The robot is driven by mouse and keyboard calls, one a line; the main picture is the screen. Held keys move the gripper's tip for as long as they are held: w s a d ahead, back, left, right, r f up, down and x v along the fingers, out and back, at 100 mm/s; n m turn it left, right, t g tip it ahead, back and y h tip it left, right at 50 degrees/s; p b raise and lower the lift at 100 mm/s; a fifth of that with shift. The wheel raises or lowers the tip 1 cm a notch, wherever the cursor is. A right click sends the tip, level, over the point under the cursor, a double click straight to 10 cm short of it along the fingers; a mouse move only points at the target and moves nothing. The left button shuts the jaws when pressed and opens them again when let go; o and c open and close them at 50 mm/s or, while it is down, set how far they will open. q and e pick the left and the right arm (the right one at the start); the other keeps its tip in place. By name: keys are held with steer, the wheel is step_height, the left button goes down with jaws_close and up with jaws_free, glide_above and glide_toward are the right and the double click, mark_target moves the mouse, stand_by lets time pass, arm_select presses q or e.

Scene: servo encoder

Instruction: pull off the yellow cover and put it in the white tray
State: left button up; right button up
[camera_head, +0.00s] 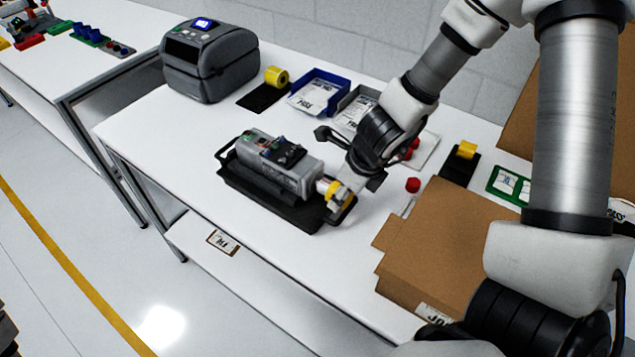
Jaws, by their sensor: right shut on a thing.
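A grey servo motor (287,170) lies on a black holder (268,207) in the middle of the white table. The yellow cover (334,191) is at the motor's right end. My right gripper (340,200) is at that end, shut on the yellow cover. I cannot tell whether the cover is still on the motor's end or slightly apart from it. The white tray (428,150) is partly visible behind my right wrist, with red caps in it. My left gripper is not in view.
A grey label printer (209,62) stands at the back left. Blue (335,83) and grey bins hold cards behind the motor. A red cap (413,185) lies right of my gripper. An open cardboard box (447,245) fills the right front. The table's front left is clear.

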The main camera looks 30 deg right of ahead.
steer(key=shift+r+p, duration=2.55)
steer(key=shift+r, duration=0.05)
steer(key=shift+f, duration=0.1)
